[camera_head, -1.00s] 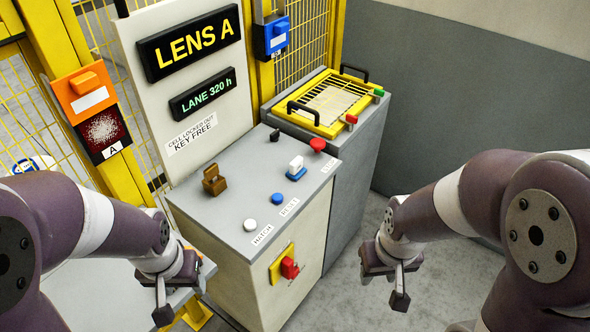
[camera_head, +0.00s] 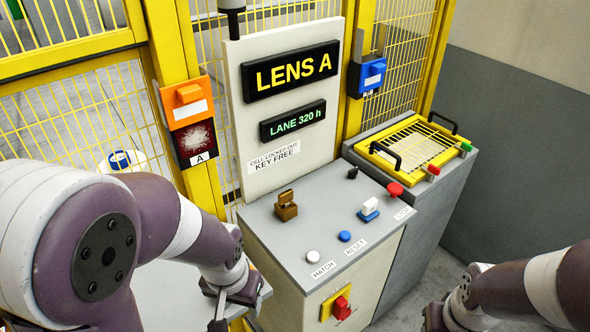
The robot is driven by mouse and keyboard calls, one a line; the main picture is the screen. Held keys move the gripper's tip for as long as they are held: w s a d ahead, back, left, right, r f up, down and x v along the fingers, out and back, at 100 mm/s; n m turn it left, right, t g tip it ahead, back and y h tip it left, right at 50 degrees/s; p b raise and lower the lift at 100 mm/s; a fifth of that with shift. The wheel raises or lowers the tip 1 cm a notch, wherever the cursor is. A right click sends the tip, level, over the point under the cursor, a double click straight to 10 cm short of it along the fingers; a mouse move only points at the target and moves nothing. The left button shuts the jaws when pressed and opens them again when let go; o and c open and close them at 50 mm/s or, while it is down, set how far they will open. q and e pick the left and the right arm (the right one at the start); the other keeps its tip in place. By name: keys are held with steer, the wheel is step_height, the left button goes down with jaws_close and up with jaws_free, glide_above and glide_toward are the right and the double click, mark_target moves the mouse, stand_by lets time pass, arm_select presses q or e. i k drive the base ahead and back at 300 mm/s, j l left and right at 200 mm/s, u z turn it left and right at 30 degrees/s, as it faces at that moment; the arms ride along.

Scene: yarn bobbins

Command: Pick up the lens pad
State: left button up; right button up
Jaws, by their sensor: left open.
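A small white block on a blue base (camera_head: 369,209), which looks like the lens pad, sits on the grey top of the console (camera_head: 290,245), between the blue button and the red button. My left gripper (camera_head: 234,303) is open and low, at the console's left front side, well apart from the block. It holds nothing that I can see. My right gripper (camera_head: 441,317) is partly cut off at the bottom edge, to the right of the console. Its jaws do not show clearly.
The console top also carries a brown latch-like block (camera_head: 286,208), a white button (camera_head: 312,257), a blue button (camera_head: 345,236) and a red button (camera_head: 395,189). A speckled dark panel marked A (camera_head: 195,138) hangs on the yellow post. A yellow-framed grille (camera_head: 408,147) tops the grey cabinet at right.

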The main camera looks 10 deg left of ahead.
mark_target(369, 211)
steer(key=i+l+u, duration=0.2)
steer(key=u, duration=0.3)
steer(key=i+l+u, duration=0.25)
steer(key=u, duration=0.25)
steer(key=i+l+u, duration=0.15)
steer(key=l+u, duration=0.35)
steer(key=j, duration=0.1)
